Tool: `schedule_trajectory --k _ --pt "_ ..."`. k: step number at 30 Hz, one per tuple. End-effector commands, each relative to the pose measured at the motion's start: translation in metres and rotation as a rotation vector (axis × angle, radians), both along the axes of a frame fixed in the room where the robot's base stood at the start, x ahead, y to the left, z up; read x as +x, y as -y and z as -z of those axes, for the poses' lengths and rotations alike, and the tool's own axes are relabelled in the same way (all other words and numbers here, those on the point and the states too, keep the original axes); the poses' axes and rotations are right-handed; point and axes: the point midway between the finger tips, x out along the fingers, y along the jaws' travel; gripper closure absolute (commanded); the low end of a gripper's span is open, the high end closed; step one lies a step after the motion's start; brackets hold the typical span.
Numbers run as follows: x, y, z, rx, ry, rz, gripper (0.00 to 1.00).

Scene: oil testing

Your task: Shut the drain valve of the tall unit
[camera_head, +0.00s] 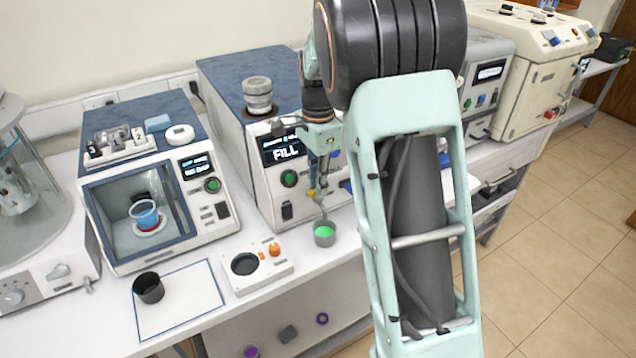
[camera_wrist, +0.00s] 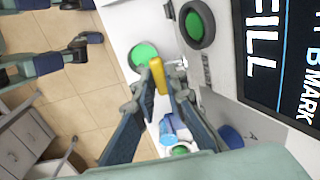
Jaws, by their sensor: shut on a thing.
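The tall unit (camera_head: 245,140) stands on the bench with a lit FILL display, which also shows in the wrist view (camera_wrist: 262,40). Its drain valve has a small yellow handle (camera_wrist: 157,76) low on the front, above a cup of green liquid (camera_head: 325,234). The cup also shows in the wrist view (camera_wrist: 142,56). My gripper (camera_wrist: 160,88) is at the front of the unit with its fingertips closed on the yellow handle. My gripper (camera_head: 318,188) and arm partly hide the valve and spout in the head view.
A green button (camera_head: 289,178) is close beside my gripper. Left of the unit are a small orange-knobbed device (camera_head: 258,268), a dark cup (camera_head: 149,287) on a white mat (camera_head: 185,305), and a chamber unit (camera_head: 150,190). A blue bottle (camera_wrist: 172,128) lies behind my fingers in the wrist view.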

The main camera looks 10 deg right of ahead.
Motion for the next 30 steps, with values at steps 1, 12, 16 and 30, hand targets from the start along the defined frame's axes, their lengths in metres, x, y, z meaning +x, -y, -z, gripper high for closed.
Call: schedule_trajectory --k 1,12,16,30 --pt "0.001 0.000 -0.001 0.000 0.004 0.002 1.00" --pt "0.001 0.000 -0.001 0.001 0.002 0.000 0.71" --pt "0.000 0.000 -0.001 0.000 0.001 0.000 0.71" --pt "0.001 0.000 -0.082 0.000 0.006 -0.001 0.71"
